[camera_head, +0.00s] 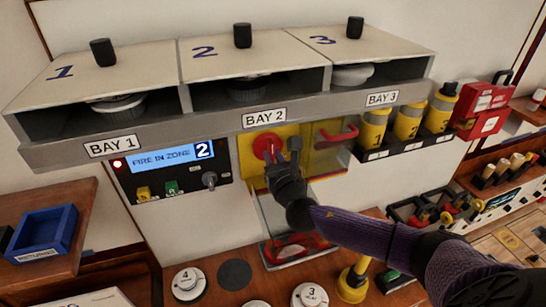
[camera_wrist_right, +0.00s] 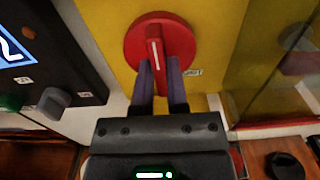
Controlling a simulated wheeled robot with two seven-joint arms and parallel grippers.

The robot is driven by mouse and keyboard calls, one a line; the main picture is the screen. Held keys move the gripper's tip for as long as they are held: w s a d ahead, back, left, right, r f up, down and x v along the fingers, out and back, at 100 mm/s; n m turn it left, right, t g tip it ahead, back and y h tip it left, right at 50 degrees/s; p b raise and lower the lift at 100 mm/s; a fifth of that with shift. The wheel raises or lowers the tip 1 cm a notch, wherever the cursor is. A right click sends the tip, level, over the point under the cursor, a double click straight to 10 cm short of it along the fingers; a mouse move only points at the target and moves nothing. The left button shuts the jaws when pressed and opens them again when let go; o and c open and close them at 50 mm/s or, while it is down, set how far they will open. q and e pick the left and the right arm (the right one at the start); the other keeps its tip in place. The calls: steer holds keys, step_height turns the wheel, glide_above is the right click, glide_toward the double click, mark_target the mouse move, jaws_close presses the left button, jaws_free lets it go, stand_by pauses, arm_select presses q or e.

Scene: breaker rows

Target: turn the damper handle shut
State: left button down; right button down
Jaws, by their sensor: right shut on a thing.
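The damper handle looks to be the round red knob (camera_head: 264,147) on a yellow panel (camera_head: 250,172) below the BAY 2 label. It also shows in the wrist view (camera_wrist_right: 160,32), with a raised grip bearing a white line that stands nearly upright there. My right gripper (camera_head: 277,160) reaches it from the lower right. In the wrist view the two fingers (camera_wrist_right: 162,75) are closed on the lower part of the knob's grip. The fingertips partly hide that grip. My left gripper is not in view.
A dark panel (camera_head: 172,170) reading "FIRE IN ZONE 2" is left of the knob. A red bar handle (camera_head: 338,134) and a clear cover (camera_head: 283,215) are at right and below. Yellow cylinders (camera_head: 407,120) stand further right. The bay shelf (camera_head: 220,122) overhangs close above.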

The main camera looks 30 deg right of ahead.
steer(key=shift+m, duration=0.3)
steer(key=m+b, duration=0.1)
steer(key=m, duration=0.2)
steer(key=shift+m, duration=0.4)
steer(key=m+b, duration=0.1)
steer(key=m, duration=0.8)
steer(key=shift+b, duration=0.35)
steer(key=shift+r+m, duration=0.1)
steer(key=shift+m, duration=2.1)
steer(key=c, duration=0.6)
jaws_free()
steer(key=shift+c, duration=0.2)
